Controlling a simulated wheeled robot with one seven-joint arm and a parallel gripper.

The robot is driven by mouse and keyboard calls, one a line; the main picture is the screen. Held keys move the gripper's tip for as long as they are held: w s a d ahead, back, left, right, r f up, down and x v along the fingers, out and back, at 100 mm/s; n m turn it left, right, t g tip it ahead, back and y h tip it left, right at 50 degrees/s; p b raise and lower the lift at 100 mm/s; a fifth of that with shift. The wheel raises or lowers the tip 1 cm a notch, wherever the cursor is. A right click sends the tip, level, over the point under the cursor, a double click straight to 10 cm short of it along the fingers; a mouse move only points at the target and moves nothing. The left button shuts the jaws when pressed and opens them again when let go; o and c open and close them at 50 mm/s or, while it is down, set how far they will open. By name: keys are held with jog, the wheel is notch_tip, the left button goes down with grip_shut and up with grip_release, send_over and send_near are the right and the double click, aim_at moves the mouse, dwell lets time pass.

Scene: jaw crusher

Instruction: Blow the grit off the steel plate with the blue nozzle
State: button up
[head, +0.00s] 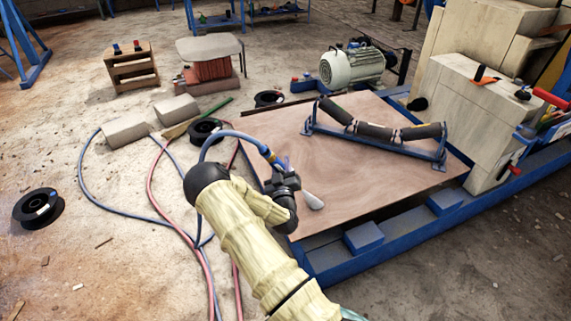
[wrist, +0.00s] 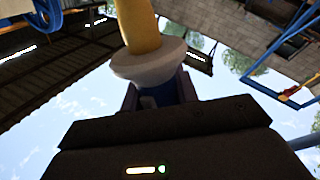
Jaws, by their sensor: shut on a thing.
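The steel plate (head: 372,178) is a broad brownish sheet on the blue frame, with faint pale swirls; I cannot make out single grains of grit. My gripper (head: 284,183) is over the plate's left front part and is shut on the blue nozzle (head: 270,157), whose blue hose arcs away to the left. A small pale rounded piece (head: 313,201) shows just right of the gripper; I cannot tell whether it belongs to the nozzle. In the wrist view, a yellow part with a white collar (wrist: 150,65) stands between the jaws, which are mostly hidden.
A roller frame (head: 375,133) lies across the plate's back right. The pale crusher body (head: 460,120) stands to the right, with an electric motor (head: 352,66) behind. Blue and red hoses (head: 153,185) lie on the floor at left, near black reels (head: 38,208) and grey blocks.

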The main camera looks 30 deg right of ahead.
jog(key=shift+w+a, duration=0.1)
jog(key=shift+a, duration=1.1)
jog(key=w+b, duration=0.3)
jog(key=w, duration=0.7)
jog(key=shift+d+b, duration=0.3)
jog(key=shift+d, duration=0.05)
dwell(0.6)
jog(key=s+a+p, duration=0.1)
jog(key=s+a, duration=0.2)
jog(key=s, duration=0.3)
jog(key=s+a+f+y+p, duration=0.1)
jog(key=s+a, duration=0.2)
jog(key=s, duration=0.3)
jog(key=s+a+n+p, duration=0.1)
jog(key=s+a, duration=0.2)
jog(key=s, duration=0.3)
jog(key=shift+f+t+y, duration=0.3)
jog(key=shift+t+y, duration=0.1)
jog(key=shift+w, duration=0.15)
